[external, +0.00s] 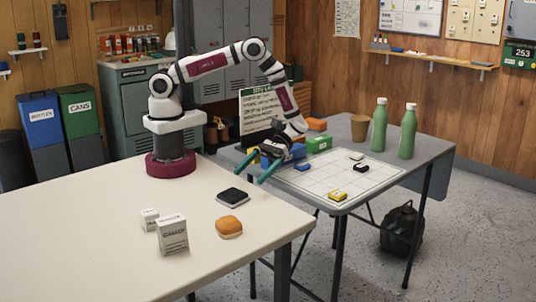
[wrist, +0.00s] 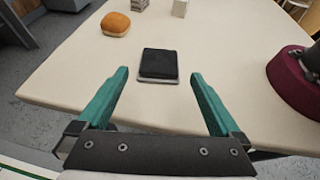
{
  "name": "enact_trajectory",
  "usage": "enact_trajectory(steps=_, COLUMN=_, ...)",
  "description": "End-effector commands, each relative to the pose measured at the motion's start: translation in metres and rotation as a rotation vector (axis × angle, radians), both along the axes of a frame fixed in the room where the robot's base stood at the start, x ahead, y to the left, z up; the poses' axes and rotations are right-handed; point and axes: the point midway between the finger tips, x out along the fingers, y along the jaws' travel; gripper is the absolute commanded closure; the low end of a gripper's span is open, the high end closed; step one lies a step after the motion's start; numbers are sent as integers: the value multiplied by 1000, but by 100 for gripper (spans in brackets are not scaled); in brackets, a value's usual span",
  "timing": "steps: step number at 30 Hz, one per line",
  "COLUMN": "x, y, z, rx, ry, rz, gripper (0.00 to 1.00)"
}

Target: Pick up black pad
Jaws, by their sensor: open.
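The black pad (external: 233,196) is a flat dark square with a lighter rim, lying on the cream table. In the wrist view the black pad (wrist: 159,64) lies ahead of my fingertips, centred between their lines and apart from them. My gripper (external: 258,170) has two teal fingers and is open and empty. In the external view it is above the edge region between the cream table and the grey table, behind the pad. In the wrist view my gripper (wrist: 158,75) shows its fingers spread wide, with nothing between them.
An orange-brown bun (external: 229,227) lies in front of the pad. Two small white boxes (external: 173,235) stand to the left. The grey table (external: 420,160) holds green bottles (external: 379,124), a cup and small blocks. The cream table (external: 110,220) is otherwise mostly bare.

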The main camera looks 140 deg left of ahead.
Motion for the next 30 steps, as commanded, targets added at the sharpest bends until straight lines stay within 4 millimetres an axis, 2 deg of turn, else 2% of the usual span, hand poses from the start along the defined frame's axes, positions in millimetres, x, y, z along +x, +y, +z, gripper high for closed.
enact_trajectory(steps=12, x=8, y=-63, z=-30, rx=1, ry=2, rz=-1, gripper=0)
enact_trajectory(steps=20, x=9, y=-68, z=-32, rx=3, ry=-1, rz=1, gripper=0)
enact_trajectory(steps=30, x=9, y=-68, z=-32, rx=3, ry=-1, rz=1, gripper=59)
